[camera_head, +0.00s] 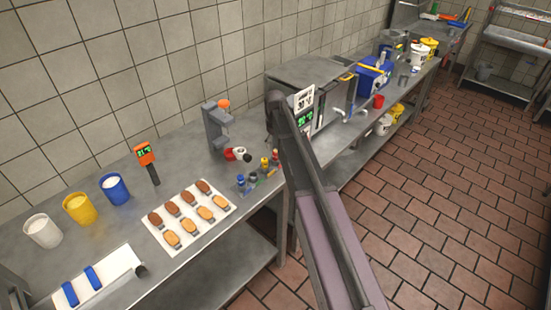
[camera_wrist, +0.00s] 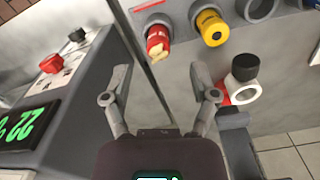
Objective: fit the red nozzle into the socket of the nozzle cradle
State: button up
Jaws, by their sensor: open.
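A red upright piece with a pale tip, which looks like the red nozzle (camera_wrist: 157,42), stands at the top of the wrist view. It also shows in the head view (camera_head: 274,158), at the right end of a row of coloured pieces near the counter's front edge. My gripper (camera_wrist: 160,80) is open and empty, its fingers spread below the red nozzle in the picture and apart from it. A red piece with a white ring and a black top (camera_wrist: 245,95) is beside the right finger. I cannot tell whether it is the nozzle cradle; no empty socket shows clearly.
A yellow piece (camera_wrist: 211,27) stands close beside the red one. A grey stand with an orange top (camera_head: 217,130) is behind the row. A tray of pastries (camera_head: 187,222) lies to the left. A machine with a green display (camera_wrist: 22,122) borders the gripper's left side.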

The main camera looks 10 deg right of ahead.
aim_at(276, 152)
jog(key=shift+f, duration=0.1)
jog(key=shift+w+d+f+b, duration=0.1)
jog(key=shift+w+f+b, duration=0.05)
jog(key=shift+f+b, duration=2.45)
jog(key=shift+r, duration=0.1)
grip_shut()
